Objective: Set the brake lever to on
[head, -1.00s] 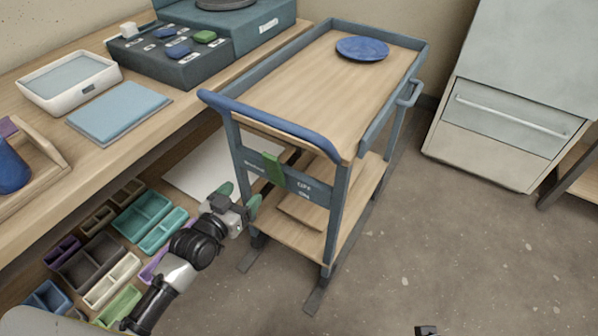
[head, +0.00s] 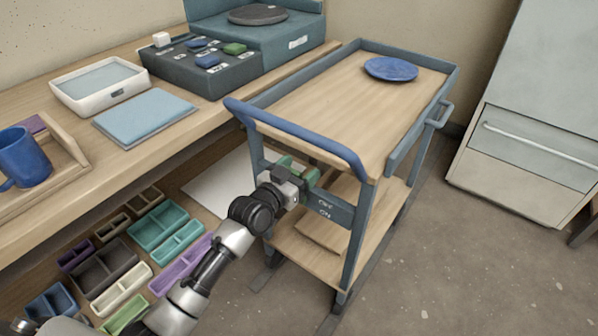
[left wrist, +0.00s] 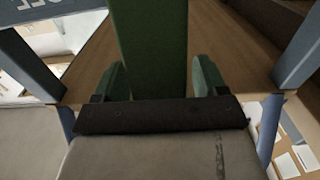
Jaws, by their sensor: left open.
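The brake lever is a green upright bar that fills the upper middle of the left wrist view (left wrist: 148,45). It belongs to the blue-grey front panel (head: 335,209) of the cart, which is marked OFF and ON. My left gripper (head: 297,173) is at this panel, below the cart's handle. It is open, with its green fingers on either side of the lever in the left wrist view (left wrist: 161,78). Small gaps show between fingers and lever. In the head view the gripper hides most of the lever. My right gripper is not in view.
The cart (head: 340,105) has a blue handle (head: 300,132) just above my gripper and a blue plate (head: 391,69) on top. The workbench (head: 150,145) is left, with several small bins (head: 158,227) below it.

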